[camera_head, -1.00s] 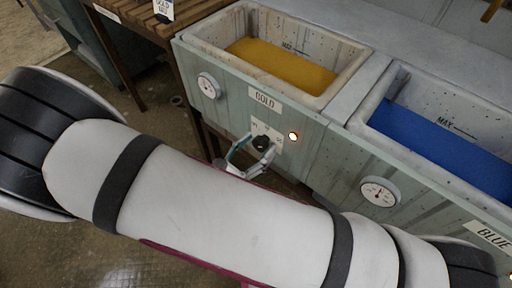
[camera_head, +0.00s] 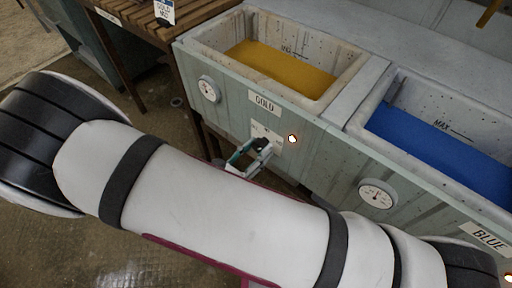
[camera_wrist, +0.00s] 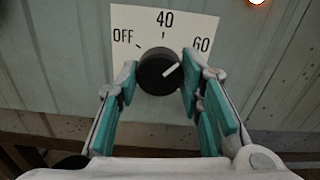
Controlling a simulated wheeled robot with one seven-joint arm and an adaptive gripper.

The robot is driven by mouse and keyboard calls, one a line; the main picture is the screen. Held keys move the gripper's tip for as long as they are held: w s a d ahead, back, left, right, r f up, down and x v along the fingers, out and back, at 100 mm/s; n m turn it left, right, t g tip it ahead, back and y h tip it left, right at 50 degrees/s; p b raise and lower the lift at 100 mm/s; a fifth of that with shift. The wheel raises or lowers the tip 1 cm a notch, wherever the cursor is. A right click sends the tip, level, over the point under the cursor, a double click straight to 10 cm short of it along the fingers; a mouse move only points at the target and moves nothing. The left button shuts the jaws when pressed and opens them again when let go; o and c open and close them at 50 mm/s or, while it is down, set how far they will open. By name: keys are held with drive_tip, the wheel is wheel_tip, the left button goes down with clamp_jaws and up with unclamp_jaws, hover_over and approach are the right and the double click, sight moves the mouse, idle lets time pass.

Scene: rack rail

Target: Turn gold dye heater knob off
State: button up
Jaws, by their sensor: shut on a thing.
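The gold dye heater knob (camera_wrist: 158,72) is a round black dial with a white pointer. It sits on a white label plate (camera_wrist: 184,24) marked OFF, 40 and 60. The pointer aims up and right, between 40 and 60 and nearer 60. My gripper (camera_wrist: 159,76) has its teal-padded fingers on the left and right sides of the knob, shut on it. In the head view my gripper (camera_head: 254,149) is at the front of the gold vat, below the GOLD sign (camera_head: 265,103), and largely hides the knob. The indicator light (camera_head: 292,139) beside it glows.
The gold vat (camera_head: 350,73) holds yellow dye. A blue dye vat (camera_head: 398,85) stands to its right. Dial gauges (camera_head: 208,90) are on the front panel. A wooden slatted table (camera_head: 190,12) is at the back left. My arm crosses the foreground.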

drive_tip(key=n+p, duration=0.2)
drive_tip(key=n, duration=0.2)
drive_tip(key=shift+r+p, duration=0.1)
drive_tip(key=shift+p, duration=0.3)
drive_tip(key=n+p, duration=0.2)
drive_tip(key=n, duration=0.3)
drive_tip(key=shift+n, duration=0.4)
drive_tip(key=n+p, duration=0.1)
drive_tip(key=n, duration=0.4)
drive_tip(key=shift+n+p, duration=0.35)
drive_tip(key=shift+n, duration=2.45)
drive_tip(key=o, duration=1.2)
drive_tip(key=shift+c, duration=0.2)
drive_tip(key=v, duration=1.2)
